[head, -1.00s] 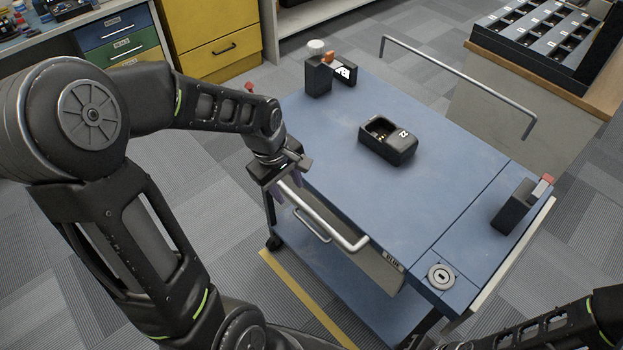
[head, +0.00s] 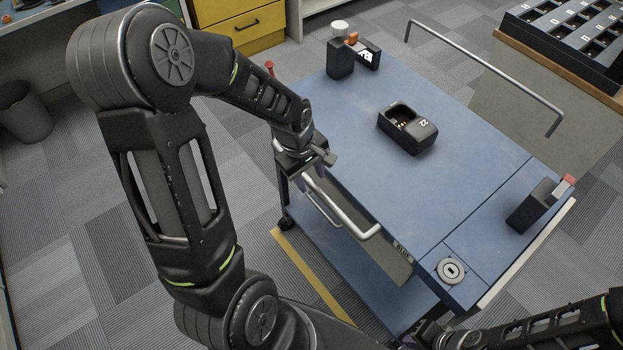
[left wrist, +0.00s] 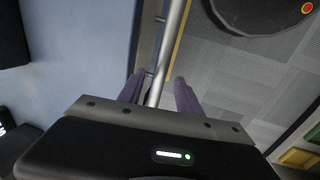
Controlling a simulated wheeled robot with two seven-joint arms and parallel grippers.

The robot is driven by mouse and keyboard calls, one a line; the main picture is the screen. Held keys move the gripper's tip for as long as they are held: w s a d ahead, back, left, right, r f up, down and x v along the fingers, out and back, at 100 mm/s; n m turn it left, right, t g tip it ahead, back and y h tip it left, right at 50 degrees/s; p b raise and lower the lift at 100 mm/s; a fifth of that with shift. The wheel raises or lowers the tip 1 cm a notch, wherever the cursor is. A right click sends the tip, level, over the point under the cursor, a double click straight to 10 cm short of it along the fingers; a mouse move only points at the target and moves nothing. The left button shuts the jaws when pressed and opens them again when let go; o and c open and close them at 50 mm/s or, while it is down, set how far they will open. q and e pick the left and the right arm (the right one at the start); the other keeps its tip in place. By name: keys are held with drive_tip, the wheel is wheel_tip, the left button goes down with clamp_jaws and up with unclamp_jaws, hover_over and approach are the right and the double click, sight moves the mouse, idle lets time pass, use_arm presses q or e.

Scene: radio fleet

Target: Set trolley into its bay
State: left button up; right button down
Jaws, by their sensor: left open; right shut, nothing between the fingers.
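The blue trolley (head: 440,195) stands on the carpet at centre right, with a silver push handle (head: 345,212) on its near left side and a plate marked "BLUE" beside it. My left gripper (head: 316,184) is open at the far end of this handle. In the left wrist view the handle bar (left wrist: 169,55) runs between the two purple fingers of that gripper (left wrist: 160,90), with gaps visible. My right gripper (head: 428,332) is shut and empty low at the trolley's near corner, partly cut off by the frame. A yellow floor line (head: 312,278) runs beside the trolley's left side.
A black charger cup (head: 407,128) marked 22 sits on the trolley top, with clamp-like black blocks (head: 341,62) (head: 533,205) near its edges. A yellow cabinet (head: 230,22) stands behind, a charging rack (head: 570,35) at back right. A bin (head: 25,110) stands left; carpet there is clear.

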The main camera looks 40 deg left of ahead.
use_arm(q)
drive_tip(key=shift+w+f, duration=0.2)
drive_tip(key=shift+f, duration=0.75)
drive_tip(key=shift+c, duration=0.3)
clamp_jaws()
idle(0.4)
